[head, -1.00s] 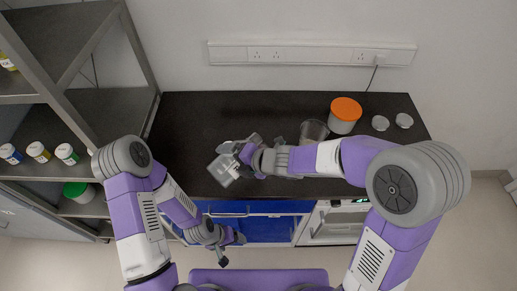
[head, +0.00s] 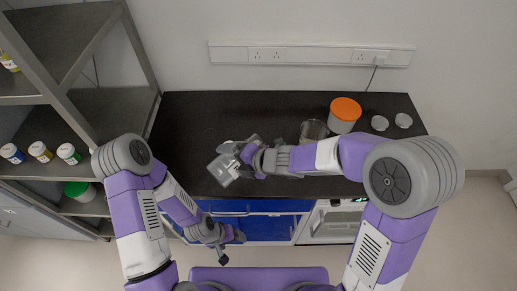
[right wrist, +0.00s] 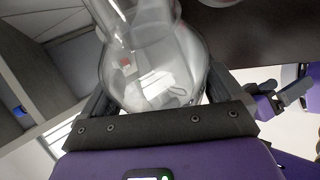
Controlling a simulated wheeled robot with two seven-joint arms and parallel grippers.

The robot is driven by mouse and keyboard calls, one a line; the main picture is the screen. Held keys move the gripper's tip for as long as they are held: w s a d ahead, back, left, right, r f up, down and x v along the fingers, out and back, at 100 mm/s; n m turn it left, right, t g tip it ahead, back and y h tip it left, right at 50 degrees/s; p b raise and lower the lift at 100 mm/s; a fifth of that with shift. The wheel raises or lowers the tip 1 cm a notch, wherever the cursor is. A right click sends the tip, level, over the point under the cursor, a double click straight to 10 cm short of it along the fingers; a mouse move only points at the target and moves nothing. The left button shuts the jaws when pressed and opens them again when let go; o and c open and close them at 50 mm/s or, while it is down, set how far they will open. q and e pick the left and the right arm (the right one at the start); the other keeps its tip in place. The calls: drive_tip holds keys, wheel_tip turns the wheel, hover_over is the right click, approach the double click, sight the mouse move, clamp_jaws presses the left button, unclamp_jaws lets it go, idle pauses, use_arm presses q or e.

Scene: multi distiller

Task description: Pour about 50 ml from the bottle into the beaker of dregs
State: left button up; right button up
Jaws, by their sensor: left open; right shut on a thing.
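My right gripper (head: 240,154) is shut on a clear glass bottle (head: 224,170) over the left front part of the dark bench. In the right wrist view the bottle (right wrist: 155,70) is between the fingers, with its round body near and its narrower neck at the top. A small red mark shows through its glass. Any liquid is hard to make out. A clear glass vessel, which looks like a beaker (head: 313,128), stands on the bench behind my right forearm, partly hidden. Its contents cannot be told. My left gripper (head: 232,246) is open and empty, low in front of the bench.
A grey shelf (head: 50,172) with several small jars stands at left. The bench's back left is clear.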

drive_tip(key=shift+r+m+g+y+p, duration=0.1)
drive_tip(key=shift+m+g+y+p, duration=0.2)
drive_tip(key=shift+p, duration=0.65)
idle(1.9)
